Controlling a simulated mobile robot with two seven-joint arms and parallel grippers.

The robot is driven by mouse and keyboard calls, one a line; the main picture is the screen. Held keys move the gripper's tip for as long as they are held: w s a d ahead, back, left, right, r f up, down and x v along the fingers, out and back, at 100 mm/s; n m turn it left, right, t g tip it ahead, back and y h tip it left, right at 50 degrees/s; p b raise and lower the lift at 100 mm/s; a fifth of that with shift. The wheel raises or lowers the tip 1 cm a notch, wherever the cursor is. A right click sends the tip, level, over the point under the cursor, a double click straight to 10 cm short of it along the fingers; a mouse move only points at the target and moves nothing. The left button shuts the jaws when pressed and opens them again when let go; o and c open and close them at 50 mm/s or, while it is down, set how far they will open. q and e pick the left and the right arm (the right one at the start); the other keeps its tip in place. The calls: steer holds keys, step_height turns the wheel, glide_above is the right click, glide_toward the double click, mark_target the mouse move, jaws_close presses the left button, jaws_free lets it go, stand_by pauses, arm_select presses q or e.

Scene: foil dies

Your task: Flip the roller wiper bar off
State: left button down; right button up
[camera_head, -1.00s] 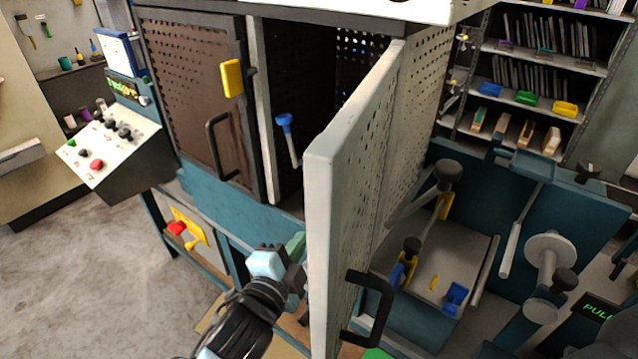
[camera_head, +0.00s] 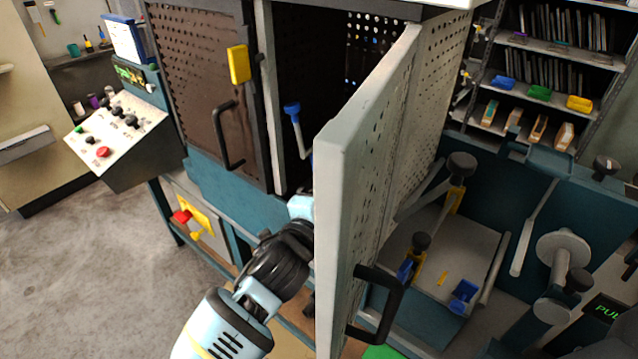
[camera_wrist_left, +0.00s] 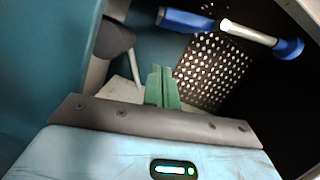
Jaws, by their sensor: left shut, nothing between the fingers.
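A lever with a blue tip (camera_head: 292,110) and a pale rod stands in the dark opening of the cabinet, beside the open perforated door (camera_head: 345,190). I cannot tell whether it is the roller wiper bar. In the left wrist view, a blue-tipped metal rod (camera_wrist_left: 250,35) and a blue handle (camera_wrist_left: 188,19) lie beyond the fingers. My left gripper (camera_wrist_left: 163,72) has its green fingers together, empty, pointing into the cabinet and apart from both. In the head view its fingers are hidden behind the door. My right gripper is not in view.
A control panel (camera_head: 115,135) is at the left.

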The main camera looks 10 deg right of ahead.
arm_select(q)
steer(key=w, duration=0.3)
steer(key=w+f, duration=0.1)
steer(key=w, duration=0.1)
steer(key=shift+w+a, duration=0.2)
steer(key=shift+a, duration=0.15)
steer(key=shift+f, duration=0.1)
steer(key=shift+w+a, duration=0.15)
steer(key=shift+w, duration=0.05)
steer(key=shift+f, duration=0.2)
